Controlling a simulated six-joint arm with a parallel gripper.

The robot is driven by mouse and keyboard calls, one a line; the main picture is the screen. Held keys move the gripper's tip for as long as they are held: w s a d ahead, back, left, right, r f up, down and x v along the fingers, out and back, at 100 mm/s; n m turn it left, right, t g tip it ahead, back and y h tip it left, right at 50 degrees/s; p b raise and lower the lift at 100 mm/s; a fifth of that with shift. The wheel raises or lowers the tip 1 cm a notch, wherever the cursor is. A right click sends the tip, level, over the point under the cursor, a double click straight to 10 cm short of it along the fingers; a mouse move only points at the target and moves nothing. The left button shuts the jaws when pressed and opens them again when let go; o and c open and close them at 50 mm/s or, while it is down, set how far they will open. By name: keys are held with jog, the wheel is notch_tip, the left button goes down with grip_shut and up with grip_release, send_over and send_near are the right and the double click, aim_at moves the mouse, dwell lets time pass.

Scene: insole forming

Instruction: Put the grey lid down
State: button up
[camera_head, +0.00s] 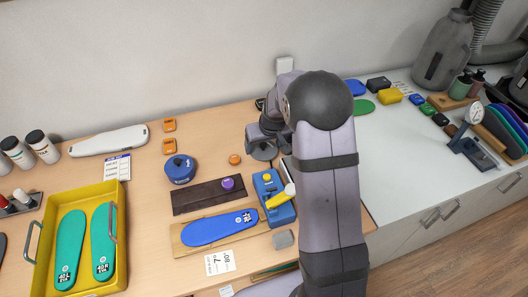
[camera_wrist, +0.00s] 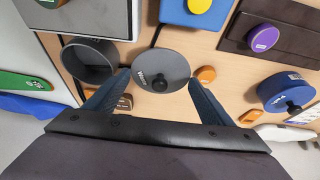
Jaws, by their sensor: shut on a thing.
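The grey lid (camera_wrist: 160,66) is a round dark disc with a black knob and pale lettering. My gripper (camera_wrist: 160,78) is shut on it, one finger against each side of its rim. In the head view the lid (camera_head: 264,152) shows below my gripper (camera_head: 262,142), over the back right of the wooden table. I cannot tell whether it touches the table. An open, empty grey pot (camera_wrist: 88,62) stands to the left of the lid in the wrist view, apart from it. My arm seems to hide the pot in the head view.
A blue lidded pot (camera_head: 180,168) stands left of the lid, with a small orange piece (camera_head: 234,160) between them. A blue fixture (camera_head: 270,190) with yellow parts and a dark brown board (camera_head: 205,195) lie in front. A yellow tray (camera_head: 122,225) stands at the left.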

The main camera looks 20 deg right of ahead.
aim_at(265, 152)
jog(key=shift+f+p, duration=0.45)
jog(key=shift+f, duration=1.75)
jog(key=shift+f, duration=0.15)
jog(key=o, duration=1)
jog(key=shift+r, duration=0.25)
jog(key=b+v, duration=0.3)
jog(key=v, duration=0.9)
jog(key=shift+s+f, duration=0.1)
